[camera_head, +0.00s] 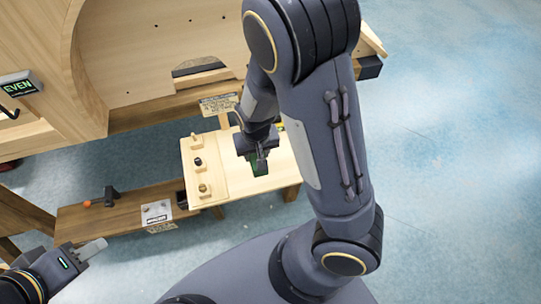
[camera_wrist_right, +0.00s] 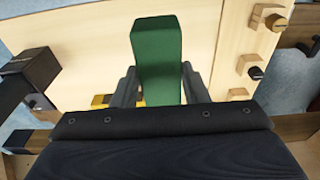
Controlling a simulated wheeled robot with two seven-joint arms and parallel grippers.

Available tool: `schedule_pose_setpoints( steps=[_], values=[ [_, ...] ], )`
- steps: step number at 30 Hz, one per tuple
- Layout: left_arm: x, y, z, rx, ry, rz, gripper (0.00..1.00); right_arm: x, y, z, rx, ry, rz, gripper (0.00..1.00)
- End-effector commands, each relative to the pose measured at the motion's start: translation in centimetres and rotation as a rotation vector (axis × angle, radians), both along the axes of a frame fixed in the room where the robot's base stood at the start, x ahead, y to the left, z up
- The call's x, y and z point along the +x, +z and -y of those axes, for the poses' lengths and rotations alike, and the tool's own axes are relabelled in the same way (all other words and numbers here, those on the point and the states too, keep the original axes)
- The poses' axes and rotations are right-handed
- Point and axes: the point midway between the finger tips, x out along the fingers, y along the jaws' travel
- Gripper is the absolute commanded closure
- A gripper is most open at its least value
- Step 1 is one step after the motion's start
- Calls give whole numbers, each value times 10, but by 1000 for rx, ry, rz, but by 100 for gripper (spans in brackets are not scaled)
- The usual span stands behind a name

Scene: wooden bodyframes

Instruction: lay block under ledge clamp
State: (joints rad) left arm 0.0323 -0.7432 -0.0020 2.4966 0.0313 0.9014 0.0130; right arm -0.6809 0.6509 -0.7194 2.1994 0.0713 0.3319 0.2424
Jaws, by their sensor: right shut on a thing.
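My right gripper (camera_head: 258,160) is shut on a green block (camera_wrist_right: 158,55) above the pale wooden bench top. In the right wrist view the block stands out between the two fingers (camera_wrist_right: 160,82); in the head view only a small green part shows below the gripper. Along the bench's left strip in the head view are three small wooden clamps with knobs: a far one (camera_head: 196,141), a middle one with a dark knob (camera_head: 198,163) and a near one (camera_head: 204,190). The block is apart from them. My left gripper (camera_head: 90,249) is at lower left, away from the bench; its opening is unclear.
A large wooden frame (camera_head: 150,60) stands behind the bench top (camera_head: 232,180). A lower plank (camera_head: 125,210) carries an orange-tipped tool (camera_head: 108,198) and a metal plate (camera_head: 156,211). Dark blocks (camera_wrist_right: 35,65) and yellow pieces (camera_wrist_right: 100,100) show in the right wrist view.

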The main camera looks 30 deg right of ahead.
Motion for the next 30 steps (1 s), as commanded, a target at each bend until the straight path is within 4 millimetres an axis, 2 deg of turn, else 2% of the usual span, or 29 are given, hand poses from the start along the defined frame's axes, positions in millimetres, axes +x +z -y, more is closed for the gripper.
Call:
schedule_pose_setpoints(
  steps=[2, 3, 6, 10, 17, 23, 30],
  values=[
    [0, -7, 0, 0, 0, 0, 64, 7, -12, 21, 1, -10, -2, 89],
    [0, -11, 0, 0, 0, 0, 64, 9, -24, 26, -1, -6, -3, 89],
    [0, -16, 0, 0, 0, 0, 64, 14, -41, 40, 0, -5, -3, 89],
    [0, -20, 0, 0, 0, 0, 64, 19, -55, 51, 0, -2, -1, 89],
    [0, -23, 0, 0, 0, 0, 64, 23, -68, 61, 0, 0, 0, 89],
    [0, -28, 0, 0, 0, 0, 64, 22, -96, 61, -1, 3, -2, 89],
    [0, -27, 0, 0, 0, 0, 64, 23, -97, 60, 0, 2, 1, 89]
  ],
)
